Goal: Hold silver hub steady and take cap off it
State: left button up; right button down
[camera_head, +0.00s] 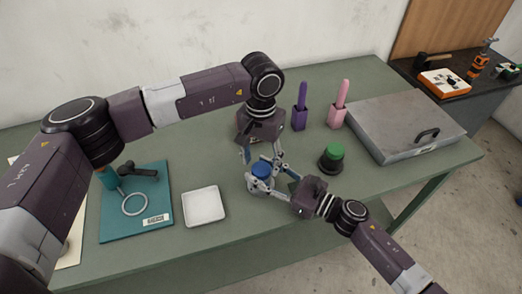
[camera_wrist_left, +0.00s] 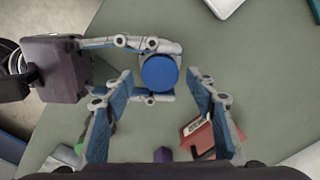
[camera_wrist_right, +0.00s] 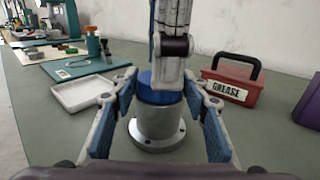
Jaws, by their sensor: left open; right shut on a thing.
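The silver hub (camera_wrist_right: 158,124) stands upright on its flange on the green table, with the blue cap (camera_wrist_right: 147,92) on top. In the head view the blue cap (camera_head: 262,168) shows between both grippers. My right gripper (camera_wrist_right: 160,84) is shut around the hub, one finger on each side. My left gripper (camera_wrist_left: 162,86) points down above the cap, open, with one finger either side of it and gaps between. The blue cap (camera_wrist_left: 160,72) is seen from above there and hides most of the hub. A left finger covers part of the cap in the right wrist view.
A red grease box (camera_wrist_right: 232,90) stands close behind the hub. A white tray (camera_head: 204,206) and a teal mat (camera_head: 150,222) lie to the left. A green-topped black piece (camera_head: 331,158), purple holder (camera_head: 299,119), pink holder (camera_head: 338,117) and metal case (camera_head: 402,122) stand to the right.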

pick_arm(q)
jog(key=shift+f, duration=1.15)
jog(key=c, duration=1.2)
jog(key=shift+n, duration=1.7)
jog(key=o, duration=1.3)
jog(key=shift+r, duration=0.1)
